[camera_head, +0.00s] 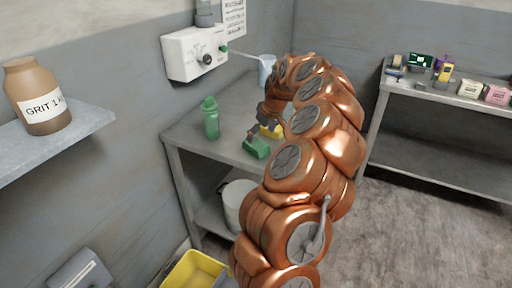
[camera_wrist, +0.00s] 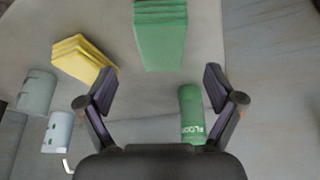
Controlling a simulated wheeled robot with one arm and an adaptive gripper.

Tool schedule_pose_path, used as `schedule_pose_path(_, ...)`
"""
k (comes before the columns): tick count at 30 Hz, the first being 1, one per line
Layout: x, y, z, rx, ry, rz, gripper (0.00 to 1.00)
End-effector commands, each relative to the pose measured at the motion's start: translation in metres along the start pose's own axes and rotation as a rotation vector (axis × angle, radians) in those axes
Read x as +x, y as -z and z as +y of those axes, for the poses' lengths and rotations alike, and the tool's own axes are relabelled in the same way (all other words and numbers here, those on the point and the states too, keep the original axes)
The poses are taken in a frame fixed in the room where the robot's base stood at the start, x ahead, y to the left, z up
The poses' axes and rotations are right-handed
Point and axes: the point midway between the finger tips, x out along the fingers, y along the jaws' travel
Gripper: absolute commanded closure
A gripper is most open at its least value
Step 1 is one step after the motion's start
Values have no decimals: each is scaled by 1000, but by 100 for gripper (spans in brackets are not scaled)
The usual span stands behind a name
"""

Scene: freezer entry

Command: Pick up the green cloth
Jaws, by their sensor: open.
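The green cloth (camera_wrist: 160,38) is a folded, layered stack on the grey table, at the top middle of the wrist view. In the head view the green cloth (camera_head: 256,148) lies near the table's front edge, beside my arm. My gripper (camera_wrist: 160,84) is open and empty. In the wrist view its fingers are spread below the cloth's near end, apart from it. In the head view my gripper is above the table and partly hidden by my arm.
A folded yellow cloth (camera_wrist: 84,58) lies left of the green one. A green bottle (camera_wrist: 192,112) shows by my right finger and stands left on the table (camera_head: 233,113). A pale jug (camera_head: 267,68) stands behind. A dispenser (camera_head: 195,52) hangs on the wall.

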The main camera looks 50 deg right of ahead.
Motion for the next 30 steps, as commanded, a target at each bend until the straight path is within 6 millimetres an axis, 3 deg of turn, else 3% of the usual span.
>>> schedule_pose_path(8,18,0,-2,-1,2,-5,8)
schedule_pose_path(19,60,0,-3,-1,3,-4,8)
schedule_pose_path(30,63,0,-2,-1,2,-2,8)
